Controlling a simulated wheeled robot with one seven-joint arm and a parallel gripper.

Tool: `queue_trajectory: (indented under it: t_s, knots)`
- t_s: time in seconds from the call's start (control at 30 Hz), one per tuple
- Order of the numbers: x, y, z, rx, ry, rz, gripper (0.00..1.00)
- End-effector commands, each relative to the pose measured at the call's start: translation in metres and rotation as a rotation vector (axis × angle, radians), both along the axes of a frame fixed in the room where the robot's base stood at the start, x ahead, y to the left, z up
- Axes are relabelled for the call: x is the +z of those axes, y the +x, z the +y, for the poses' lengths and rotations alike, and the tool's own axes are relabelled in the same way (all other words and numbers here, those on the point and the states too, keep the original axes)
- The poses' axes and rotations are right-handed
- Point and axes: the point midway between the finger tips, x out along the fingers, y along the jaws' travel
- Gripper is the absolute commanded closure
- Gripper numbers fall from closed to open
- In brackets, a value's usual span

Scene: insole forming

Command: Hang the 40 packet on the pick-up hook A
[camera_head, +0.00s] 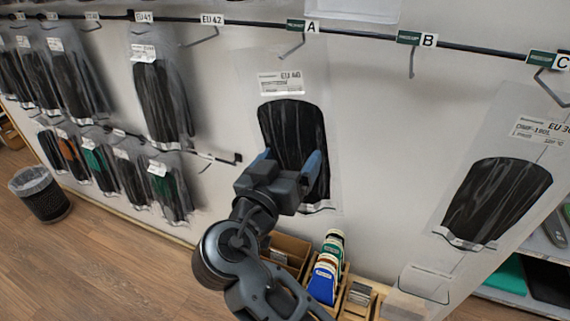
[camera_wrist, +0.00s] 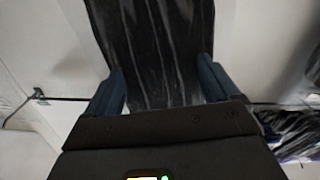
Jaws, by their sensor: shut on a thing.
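The 40 packet (camera_head: 285,122) is a clear bag with a dark insole pair and a white label reading EU 40. It hangs upright in my gripper (camera_head: 289,163), whose blue fingers are shut on its lower part from both sides. In the wrist view, the dark packet (camera_wrist: 155,45) fills the space between the fingers of my gripper (camera_wrist: 160,80). Pick-up hook A (camera_head: 292,46) juts from the rail just above the packet's label. The clear top of the packet is faint, so I cannot tell whether it touches the hook.
Hook B (camera_head: 411,62) is empty on the same rail (camera_head: 360,35). A EU 3-something packet (camera_head: 497,195) is at the right near hook C (camera_head: 549,88). Several packets hang at the left, including under EU 41 (camera_head: 162,95). Hook EU 42 (camera_head: 200,36) is empty. Boxes (camera_head: 290,250) stand below.

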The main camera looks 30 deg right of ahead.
Motion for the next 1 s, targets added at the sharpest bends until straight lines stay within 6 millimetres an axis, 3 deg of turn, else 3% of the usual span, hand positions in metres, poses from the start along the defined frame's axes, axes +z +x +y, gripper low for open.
queue_trajectory:
  t_s: [0.6, 1.0]
  knots:
    - [-0.009, 0.019, -0.027, -0.002, 0.000, -0.001, 0.44]
    - [-0.012, 0.023, -0.031, 0.000, 0.000, -0.002, 0.44]
